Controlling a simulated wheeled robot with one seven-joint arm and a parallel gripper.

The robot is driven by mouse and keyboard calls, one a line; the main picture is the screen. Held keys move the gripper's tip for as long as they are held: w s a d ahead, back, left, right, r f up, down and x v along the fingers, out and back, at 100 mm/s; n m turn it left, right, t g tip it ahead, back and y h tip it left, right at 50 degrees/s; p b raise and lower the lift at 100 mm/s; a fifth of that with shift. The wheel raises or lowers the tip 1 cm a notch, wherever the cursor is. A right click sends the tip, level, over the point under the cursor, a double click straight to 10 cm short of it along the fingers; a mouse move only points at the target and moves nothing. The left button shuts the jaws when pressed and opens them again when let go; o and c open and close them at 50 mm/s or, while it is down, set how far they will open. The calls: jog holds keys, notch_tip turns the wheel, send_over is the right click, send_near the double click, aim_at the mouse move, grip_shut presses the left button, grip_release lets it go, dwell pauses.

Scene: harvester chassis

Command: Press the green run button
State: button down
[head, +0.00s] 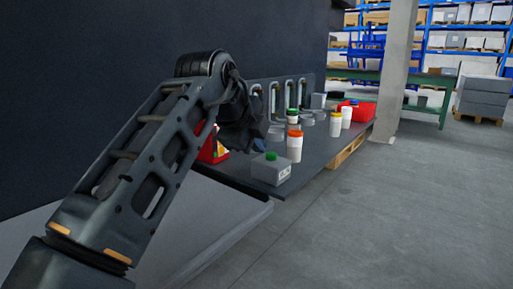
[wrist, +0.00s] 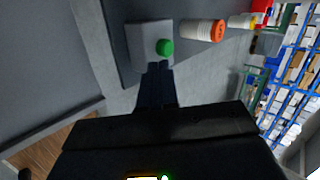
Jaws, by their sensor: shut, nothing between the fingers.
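The green run button (head: 271,156) is a round green cap on top of a small grey box (head: 270,172) near the front corner of the dark bench. In the wrist view the green button (wrist: 165,47) sits on the right part of the grey box (wrist: 139,44). My gripper (wrist: 158,68) is shut and empty, its fingertips showing just below the button in that picture. I cannot tell the gap between them or whether they touch. In the head view my gripper is dark and largely hidden by my arm, above and left of the box.
A white container with an orange lid (head: 294,146) stands just behind the box. Farther along the bench (head: 318,148) are a green-lidded container (head: 292,115), white containers (head: 335,124) and a red bin (head: 364,112). Another red bin (head: 208,152) is partly behind my arm. The right floor is clear.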

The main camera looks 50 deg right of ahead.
jog(key=p+v, duration=0.1)
jog(key=v, duration=0.7)
jog(key=shift+a+r, duration=0.2)
jog(key=shift+a, duration=0.05)
dwell(0.7)
